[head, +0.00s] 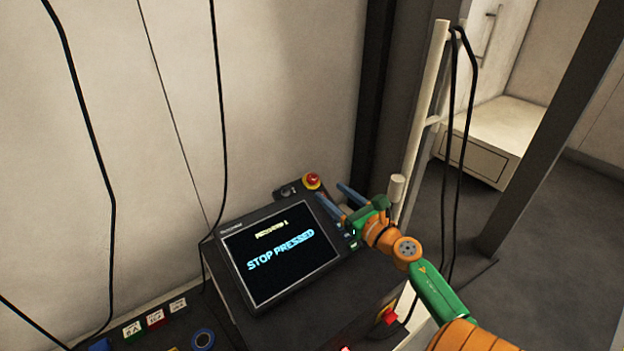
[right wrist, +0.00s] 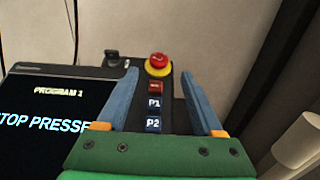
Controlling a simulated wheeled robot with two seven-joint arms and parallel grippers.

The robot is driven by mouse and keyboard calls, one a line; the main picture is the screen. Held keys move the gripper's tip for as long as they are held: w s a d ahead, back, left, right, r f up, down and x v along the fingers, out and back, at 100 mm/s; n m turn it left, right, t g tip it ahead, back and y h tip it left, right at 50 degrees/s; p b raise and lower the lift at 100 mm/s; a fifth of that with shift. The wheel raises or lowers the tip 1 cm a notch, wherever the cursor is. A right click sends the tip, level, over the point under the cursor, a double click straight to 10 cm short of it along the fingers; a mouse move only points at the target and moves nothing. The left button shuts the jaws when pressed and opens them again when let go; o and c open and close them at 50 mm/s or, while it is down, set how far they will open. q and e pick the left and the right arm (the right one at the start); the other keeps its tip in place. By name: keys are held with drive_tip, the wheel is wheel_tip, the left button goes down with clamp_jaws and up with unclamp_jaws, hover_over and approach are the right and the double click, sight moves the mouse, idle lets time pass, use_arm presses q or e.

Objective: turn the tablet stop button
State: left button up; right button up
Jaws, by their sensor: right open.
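The tablet (head: 278,252) stands on a dark console, and its screen reads "STOP PRESSED" in blue under a yellow line. It also shows at the left of the right wrist view (right wrist: 50,120). The red stop button (head: 312,180) on a yellow base sits at the tablet's upper right corner. In the right wrist view the button (right wrist: 158,60) is beyond the fingertips, roughly between them. My right gripper (head: 332,198) is open and empty, with its blue fingers pointing toward the button, apart from it. My left gripper is not in view.
Keys marked P1 (right wrist: 154,103) and P2 (right wrist: 153,124) lie below the button, between my fingers. A pale post (head: 425,110) with hanging black cables (head: 462,130) stands right of the console. More buttons and a blue-ringed knob (head: 203,339) are at the lower left.

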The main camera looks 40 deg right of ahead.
sight(315, 178)
drive_tip(key=w, duration=0.6)
drive_tip(key=shift+w+d+r+b, duration=0.1)
drive_tip(key=shift+d+r+b, duration=0.1)
drive_tip(key=shift+d+b, duration=0.1)
clamp_jaws()
